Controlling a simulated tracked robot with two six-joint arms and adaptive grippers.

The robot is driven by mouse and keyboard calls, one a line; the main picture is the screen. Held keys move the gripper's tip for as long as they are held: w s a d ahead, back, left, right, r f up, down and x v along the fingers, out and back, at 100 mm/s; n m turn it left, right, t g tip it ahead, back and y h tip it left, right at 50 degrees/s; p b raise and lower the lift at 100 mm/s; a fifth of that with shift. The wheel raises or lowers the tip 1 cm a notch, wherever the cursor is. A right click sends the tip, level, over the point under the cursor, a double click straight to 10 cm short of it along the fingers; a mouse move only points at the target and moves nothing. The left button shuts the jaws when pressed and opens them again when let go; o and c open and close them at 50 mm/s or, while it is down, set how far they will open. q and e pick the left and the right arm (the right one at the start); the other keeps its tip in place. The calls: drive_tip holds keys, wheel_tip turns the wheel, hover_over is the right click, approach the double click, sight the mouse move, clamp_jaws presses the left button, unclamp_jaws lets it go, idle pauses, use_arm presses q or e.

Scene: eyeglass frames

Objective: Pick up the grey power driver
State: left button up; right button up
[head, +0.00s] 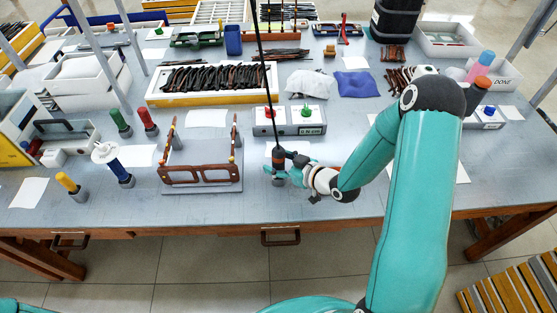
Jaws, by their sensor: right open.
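A dark grey power driver with an orange-brown band (278,156) stands upright near the front middle of the table. A long black cord or rod runs up from its top. Its lower end is at a small grey stand (279,181). My right gripper (285,173) is open at the driver's lower part, coming from the right. The teal fingers are close beside it; whether they touch it is too small to tell. My left gripper is not in view.
A brown eyeglass frame on a fixture (201,186) stands just left of the driver. A white box with red and green knobs (290,119) is behind it. Blue (122,174), yellow (67,182), green and red handled tools stand further left.

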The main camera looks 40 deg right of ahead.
drive_tip(key=shift+w+f, duration=0.1)
drive_tip(key=shift+w, duration=0.1)
clamp_jaws()
idle(0.5)
wheel_tip(320, 180, up, 2)
wheel_tip(320, 180, up, 18)
drive_tip(key=p, duration=0.1)
idle(0.3)
